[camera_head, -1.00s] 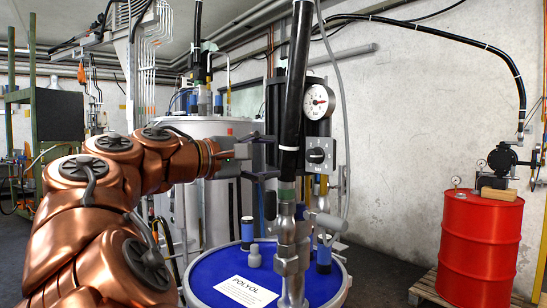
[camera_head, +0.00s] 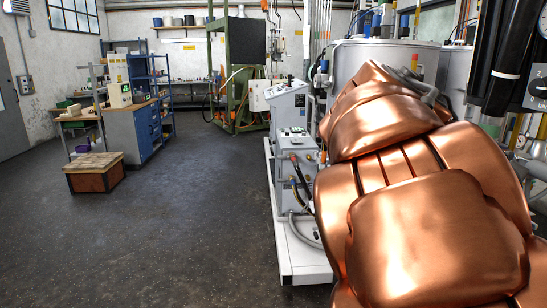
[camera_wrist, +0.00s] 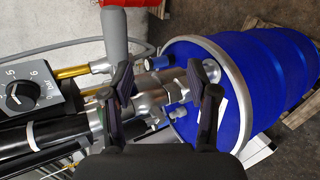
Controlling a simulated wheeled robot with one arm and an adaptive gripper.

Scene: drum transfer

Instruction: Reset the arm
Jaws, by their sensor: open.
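My copper-coloured arm (camera_head: 430,200) fills the right foreground in the head view, close to the camera and folded. Its gripper end is not visible there. In the wrist view my gripper (camera_wrist: 159,75) is open, its two dark fingers well apart, with nothing held between them. Behind the fingers is a metal pump fitting (camera_wrist: 150,90) with a black tube running left. Whether the fingers touch the fitting cannot be told. A blue drum (camera_wrist: 265,75) with a pale rim lies beyond the right finger.
Grey machine cabinets (camera_head: 290,110) on a white base stand just left of my arm, with a large tank (camera_head: 385,60) behind. A wooden-topped box (camera_head: 95,172) and blue workbench (camera_head: 140,130) stand at left. The floor (camera_head: 190,220) between is clear. A dial box (camera_wrist: 22,92) is at left in the wrist view.

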